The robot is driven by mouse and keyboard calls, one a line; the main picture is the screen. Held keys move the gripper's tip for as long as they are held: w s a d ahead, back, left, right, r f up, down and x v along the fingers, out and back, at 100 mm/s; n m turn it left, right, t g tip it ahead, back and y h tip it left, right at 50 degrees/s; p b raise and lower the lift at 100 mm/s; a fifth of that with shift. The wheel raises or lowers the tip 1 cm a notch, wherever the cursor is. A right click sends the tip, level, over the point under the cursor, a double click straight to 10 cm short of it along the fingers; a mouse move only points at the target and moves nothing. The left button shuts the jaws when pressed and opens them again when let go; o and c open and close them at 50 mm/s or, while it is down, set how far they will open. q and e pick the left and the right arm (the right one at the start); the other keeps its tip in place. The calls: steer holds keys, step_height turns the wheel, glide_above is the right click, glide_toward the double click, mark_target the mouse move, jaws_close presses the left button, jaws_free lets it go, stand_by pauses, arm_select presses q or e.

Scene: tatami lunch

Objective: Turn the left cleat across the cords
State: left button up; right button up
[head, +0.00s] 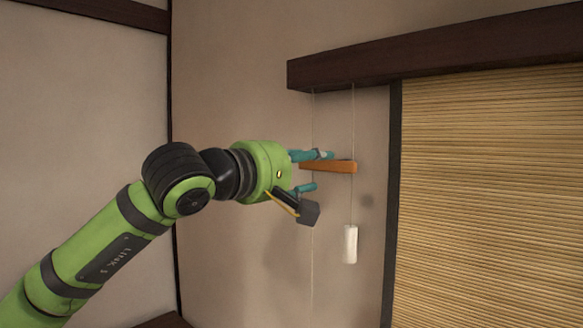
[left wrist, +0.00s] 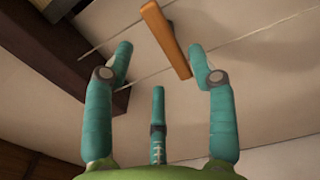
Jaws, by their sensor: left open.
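The cleat (head: 338,167) is an orange-brown wooden bar by the wall, lying nearly level. It looks to cross both thin pale cords, the left cord (head: 313,120) and the right cord (head: 353,120). My left gripper (head: 318,171) has teal fingers, open, at the left end of the cleat. In the left wrist view the cleat (left wrist: 166,38) lies just beyond and between the spread fingers (left wrist: 161,62), with the cords running behind it. I cannot tell whether any finger touches it. My right gripper is not in view.
A dark wooden beam (head: 430,57) runs above the cords. A white cylindrical pull (head: 350,244) hangs on the right cord. A bamboo blind (head: 490,200) with a dark post (head: 393,200) stands at the right. The wall left of the cords is bare.

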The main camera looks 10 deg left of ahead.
arm_select(q)
steer(key=v, duration=0.3)
steer(key=shift+s+a, duration=0.15)
steer(key=shift+s, duration=0.2)
